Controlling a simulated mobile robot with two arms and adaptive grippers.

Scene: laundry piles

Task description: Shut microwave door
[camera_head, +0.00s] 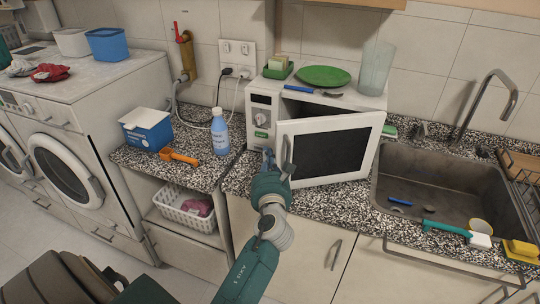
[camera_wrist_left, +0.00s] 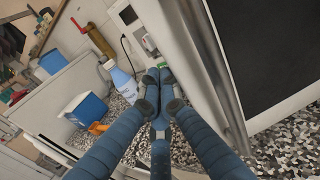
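The white microwave (camera_head: 262,118) stands on the speckled counter. Its door (camera_head: 297,128), with a dark window, stands ajar, its free left edge swung out toward me. A grey vertical handle (camera_head: 287,150) is on that edge; the door also shows at the right of the left wrist view (camera_wrist_left: 265,60). My left gripper (camera_head: 269,158) is by the door's free edge, left of the handle, below the control panel. In the left wrist view its fingertips (camera_wrist_left: 158,78) are together with nothing between them. Whether they touch the door is unclear. My right gripper is not in view.
A green plate (camera_head: 323,76), a glass (camera_head: 376,69) and a sponge dish (camera_head: 278,68) stand on the microwave. The sink (camera_head: 440,185) is at right.

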